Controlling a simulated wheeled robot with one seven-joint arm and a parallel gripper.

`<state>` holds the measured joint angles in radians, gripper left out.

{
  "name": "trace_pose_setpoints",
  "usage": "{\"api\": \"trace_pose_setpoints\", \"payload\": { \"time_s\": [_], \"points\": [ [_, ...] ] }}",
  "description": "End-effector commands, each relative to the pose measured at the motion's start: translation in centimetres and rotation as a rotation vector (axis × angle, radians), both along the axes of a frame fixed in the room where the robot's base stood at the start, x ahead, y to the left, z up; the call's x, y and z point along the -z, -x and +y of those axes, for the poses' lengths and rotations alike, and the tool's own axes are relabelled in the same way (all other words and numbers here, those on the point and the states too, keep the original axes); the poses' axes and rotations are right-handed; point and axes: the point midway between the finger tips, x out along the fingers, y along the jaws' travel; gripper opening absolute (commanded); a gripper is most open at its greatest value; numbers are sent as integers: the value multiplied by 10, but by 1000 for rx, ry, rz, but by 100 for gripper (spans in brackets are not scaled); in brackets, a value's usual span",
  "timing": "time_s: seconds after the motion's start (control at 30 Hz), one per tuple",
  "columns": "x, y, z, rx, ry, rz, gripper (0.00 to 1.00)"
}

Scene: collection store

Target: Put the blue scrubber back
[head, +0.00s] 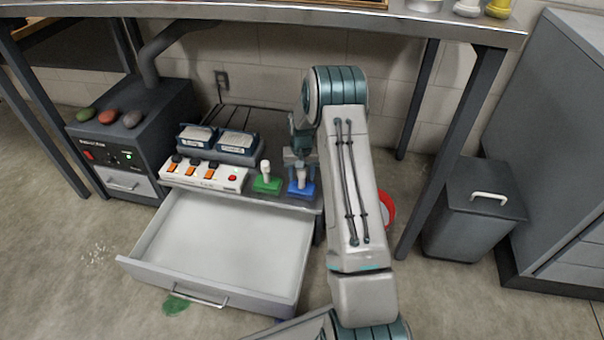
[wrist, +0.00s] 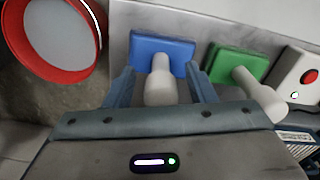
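The blue scrubber (head: 302,189) has a blue block base and a pale upright handle. It stands on the grey top of a low drawer unit, right of a green scrubber (head: 267,183) of the same shape. In the wrist view the blue scrubber (wrist: 161,50) is upper centre and the green scrubber (wrist: 232,64) is to its right. My gripper (head: 300,160) is above the blue scrubber. Its two fingers (wrist: 161,80) stand on either side of the pale handle, with a visible gap on each side. The gripper is open and holds nothing.
An open, empty drawer (head: 228,236) juts out below the scrubbers. A white switch box (head: 203,176) stands left of them. A red-rimmed bucket (wrist: 97,12) is beside the unit. A table (head: 250,11) overhangs, with a leg (head: 452,150) at right. A grey bin (head: 474,215) stands farther right.

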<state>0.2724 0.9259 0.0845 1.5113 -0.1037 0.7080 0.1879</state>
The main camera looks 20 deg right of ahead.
Motion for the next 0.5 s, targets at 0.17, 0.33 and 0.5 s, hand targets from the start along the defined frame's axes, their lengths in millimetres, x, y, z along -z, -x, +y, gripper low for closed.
{"api": "trace_pose_setpoints", "payload": {
  "time_s": [0.17, 0.33, 0.5],
  "points": [
    [0, 0, 0, 0, 0, 0, 51],
    [-5, 0, 0, 0, 0, 0, 51],
    [-32, 0, 0, -1, 1, -2, 51]
  ]
}}
